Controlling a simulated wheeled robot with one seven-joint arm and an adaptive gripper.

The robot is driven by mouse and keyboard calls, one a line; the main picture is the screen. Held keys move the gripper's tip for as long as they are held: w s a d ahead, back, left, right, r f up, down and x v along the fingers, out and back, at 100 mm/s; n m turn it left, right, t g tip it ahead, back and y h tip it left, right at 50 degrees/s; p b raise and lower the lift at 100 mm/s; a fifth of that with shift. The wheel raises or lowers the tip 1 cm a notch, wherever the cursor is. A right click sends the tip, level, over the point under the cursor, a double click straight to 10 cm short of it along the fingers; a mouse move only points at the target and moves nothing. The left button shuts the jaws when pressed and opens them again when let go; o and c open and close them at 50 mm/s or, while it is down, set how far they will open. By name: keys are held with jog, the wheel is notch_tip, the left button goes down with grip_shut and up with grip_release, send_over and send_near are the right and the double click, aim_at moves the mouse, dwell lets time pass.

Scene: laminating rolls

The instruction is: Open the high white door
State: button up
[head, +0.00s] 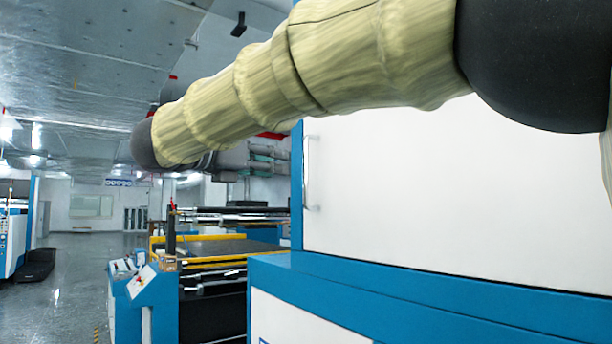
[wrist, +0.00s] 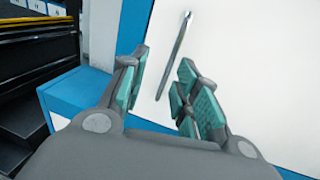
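The high white door (head: 440,205) fills the right of the head view, set in a blue frame. A slim vertical metal handle (head: 307,178) is near its left edge. In the wrist view the door (wrist: 235,60) is straight ahead, and its handle (wrist: 182,38) runs at a slant through the gap between my fingers. My gripper (wrist: 165,60) is open, with teal-padded fingers on either side of the handle's line of sight. I see no contact with the handle, and the exact distance to it is unclear. In the head view my gripper cannot be clearly made out.
A blue ledge (head: 400,305) of the machine juts out below the door. To the left stands a machine with yellow rails (head: 215,258) and a blue control console (head: 145,300). Open grey floor (head: 70,290) lies at the far left. My arm crosses the upper head view.

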aim_at(304, 160)
jog(key=d+r+p, duration=0.3)
jog(key=d+p, duration=0.2)
jog(key=d, duration=0.1)
jog(key=w+f, duration=0.1)
jog(key=w, duration=0.1)
jog(key=w+f, duration=0.1)
jog(key=w, duration=0.1)
jog(key=w+d, duration=0.1)
jog(key=w, duration=0.1)
jog(key=shift+w+f+p, duration=0.35)
jog(key=shift+w+f, duration=0.05)
jog(key=s, duration=0.1)
jog(key=s+r, duration=0.1)
jog(key=s+d, duration=0.1)
jog(key=shift+s+r, duration=0.1)
jog(key=shift+r, duration=0.15)
jog(key=shift+w+a+f, duration=0.1)
jog(key=shift+w+f, duration=0.05)
jog(key=shift+w, duration=0.2)
jog(key=shift+w+a+f, duration=0.15)
jog(key=shift+w+f, duration=0.15)
jog(key=shift+w, duration=0.3)
jog(key=c, duration=0.3)
jog(key=shift+w+a, duration=0.1)
jog(key=shift+w, duration=0.1)
jog(key=c, duration=0.4)
jog(key=shift+s+r, duration=0.2)
jog(key=shift+s, duration=0.3)
jog(key=shift+w, duration=0.2)
